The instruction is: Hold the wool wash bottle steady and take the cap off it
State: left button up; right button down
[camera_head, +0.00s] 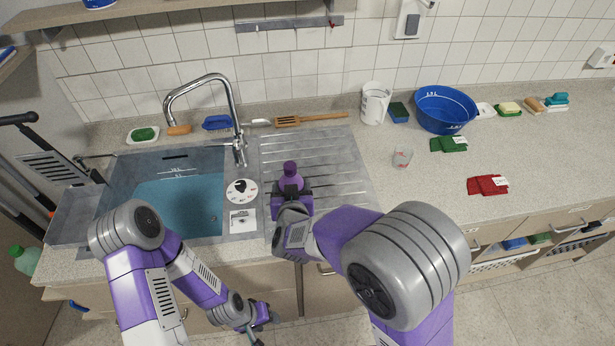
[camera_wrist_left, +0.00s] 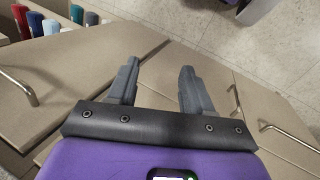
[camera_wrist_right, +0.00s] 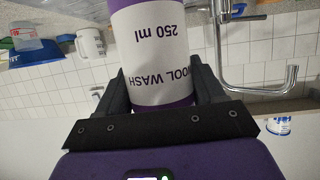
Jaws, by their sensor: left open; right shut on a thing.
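The wool wash bottle (camera_head: 290,184), purple with a purple cap (camera_head: 290,168), is upright above the ribbed drainboard, right of the sink. My right gripper (camera_head: 292,200) is shut on its body. In the right wrist view the bottle (camera_wrist_right: 155,45), with its white "WOOL WASH 250 ml" label upside down, sits between the fingers (camera_wrist_right: 160,90); its cap is out of that view. The cap is on the bottle top. My left gripper (camera_head: 265,318) is low in front of the cabinets, well away from the bottle. The left wrist view shows its fingers (camera_wrist_left: 157,80) apart and empty.
The sink (camera_head: 165,205) holds bluish water, with a tall tap (camera_head: 237,120) behind. Cabinet handles (camera_wrist_left: 20,95) jut out near my left gripper.

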pick_arm(q)
jog(key=w+a+r+m+y, duration=0.1)
jog(key=w+a+r+y, duration=0.1)
jog(key=w+a+r, duration=0.2)
jog(key=w+a+r+m+y, duration=0.1)
jog(key=w+a+r+y, duration=0.2)
jog(key=a+r, duration=0.7)
jog(key=w+a+r+m+y, duration=0.2)
jog(key=w+a+r, duration=0.4)
jog(key=a, duration=0.9)
jog(key=shift+w+r+t+y, duration=0.2)
jog(key=shift+r+t+y, duration=0.2)
jog(key=shift+r, duration=0.5)
jog(key=w+d+r+m, duration=0.7)
jog(key=w+d+r, duration=0.8)
jog(key=w+d, duration=0.15)
notch_tip(320, 180, up, 13)
jog(key=m+g+h, duration=0.1)
jog(key=m+h, duration=0.3)
jog(key=m, duration=0.5)
send_over(292, 165)
jog(key=shift+f, duration=3.9)
